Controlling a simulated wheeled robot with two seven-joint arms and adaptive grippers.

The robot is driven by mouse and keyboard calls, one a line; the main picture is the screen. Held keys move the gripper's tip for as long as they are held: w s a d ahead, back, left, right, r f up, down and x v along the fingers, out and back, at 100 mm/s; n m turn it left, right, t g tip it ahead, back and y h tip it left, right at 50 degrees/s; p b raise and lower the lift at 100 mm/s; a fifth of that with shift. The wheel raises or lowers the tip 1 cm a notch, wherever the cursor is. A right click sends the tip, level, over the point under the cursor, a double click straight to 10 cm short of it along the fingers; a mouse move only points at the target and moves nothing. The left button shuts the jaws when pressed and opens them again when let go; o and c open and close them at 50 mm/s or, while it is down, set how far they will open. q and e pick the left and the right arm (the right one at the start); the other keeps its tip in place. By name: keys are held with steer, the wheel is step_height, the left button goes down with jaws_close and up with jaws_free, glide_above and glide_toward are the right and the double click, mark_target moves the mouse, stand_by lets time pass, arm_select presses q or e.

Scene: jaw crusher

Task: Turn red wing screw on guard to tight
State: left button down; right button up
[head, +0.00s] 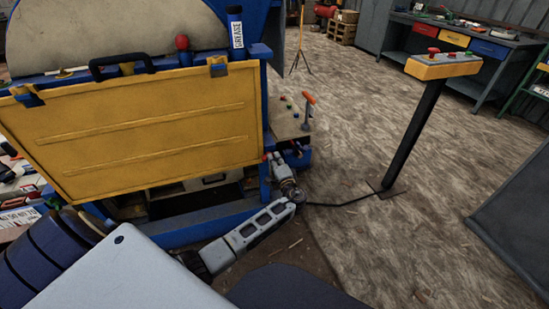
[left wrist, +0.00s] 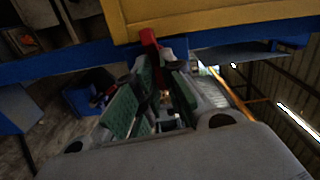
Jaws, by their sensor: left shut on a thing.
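The yellow guard (head: 140,125) stands closed across the front of the blue crusher, and its lower edge also shows in the left wrist view (left wrist: 215,18). The red wing screw (left wrist: 149,38) is at the guard's edge in the left wrist view. In the head view only a small red bit shows at the guard's lower right corner. My left gripper (head: 279,163) is there, its green-padded fingers (left wrist: 160,82) shut on the wing screw. The fingers hide part of the screw, so how tight it is cannot be seen. My right gripper is not in view.
A control panel with buttons and an orange-tipped lever (head: 308,98) sits just right of my left gripper. A yellow button box (head: 443,66) stands on a black post, its cable on the floor. A grease tube (head: 236,28) stands above the guard.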

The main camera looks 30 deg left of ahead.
arm_select(q)
steer(key=shift+m, duration=0.8)
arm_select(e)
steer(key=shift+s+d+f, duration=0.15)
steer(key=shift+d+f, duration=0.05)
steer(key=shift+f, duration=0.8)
arm_select(q)
steer(key=shift+f, duration=0.1)
steer(key=c, duration=1.5)
jaws_free()
steer(key=shift+w, duration=0.1)
steer(key=shift+d, duration=0.1)
steer(key=shift+v, duration=6)
